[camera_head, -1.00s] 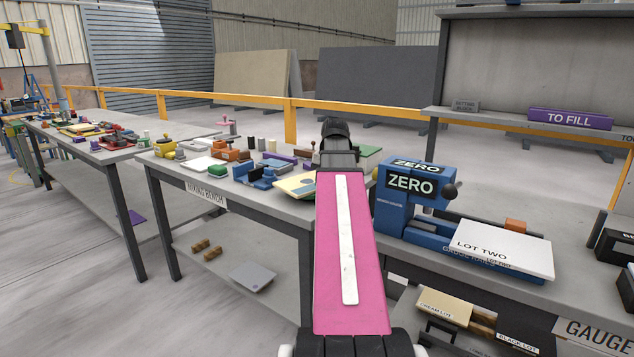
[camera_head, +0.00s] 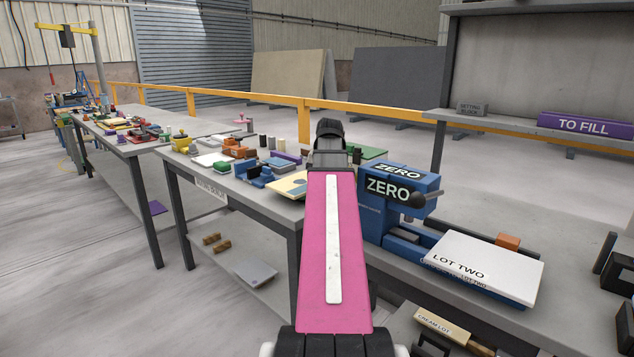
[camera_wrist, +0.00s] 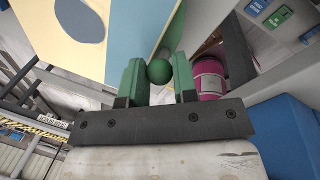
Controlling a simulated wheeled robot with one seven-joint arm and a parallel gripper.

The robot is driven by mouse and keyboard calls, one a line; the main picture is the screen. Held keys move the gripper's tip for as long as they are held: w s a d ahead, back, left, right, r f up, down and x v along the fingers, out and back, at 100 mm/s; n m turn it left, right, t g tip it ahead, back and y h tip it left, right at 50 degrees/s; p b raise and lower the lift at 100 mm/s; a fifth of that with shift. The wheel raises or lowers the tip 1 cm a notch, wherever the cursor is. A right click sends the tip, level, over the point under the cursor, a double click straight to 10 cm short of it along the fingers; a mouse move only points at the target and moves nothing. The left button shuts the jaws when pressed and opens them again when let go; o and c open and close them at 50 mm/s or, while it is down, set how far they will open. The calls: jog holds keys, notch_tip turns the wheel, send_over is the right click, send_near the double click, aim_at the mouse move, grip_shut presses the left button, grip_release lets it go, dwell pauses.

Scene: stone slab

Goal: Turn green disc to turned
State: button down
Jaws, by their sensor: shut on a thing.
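My gripper (camera_wrist: 158,64) shows in the wrist view with two green fingers. They are shut on a small round green knob (camera_wrist: 159,73). A green edge (camera_wrist: 176,33) lies just beyond the fingertips, beside the cream and light blue panel. I cannot tell whether the knob belongs to the green disc, and no full disc face shows. In the head view my pink arm hides the gripper and what it holds. A flat green piece (camera_head: 372,153) shows just right of the arm's far end.
A cream and blue panel with a dark oval (camera_wrist: 80,20) is close left of the fingers. A magenta cylinder (camera_wrist: 209,78) is close right. The blue ZERO device (camera_head: 388,213) and LOT TWO box (camera_head: 483,262) stand right of my arm. Several small objects crowd the bench (camera_head: 225,195).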

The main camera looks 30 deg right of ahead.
jog(key=c, duration=0.9)
grip_release()
notch_tip(320, 180, up, 11)
jog(key=s+d, duration=0.1)
jog(key=shift+s+d+f, duration=0.15)
jog(key=shift+d+f, duration=0.05)
jog(key=shift+d, duration=0.05)
jog(key=shift+s, duration=0.1)
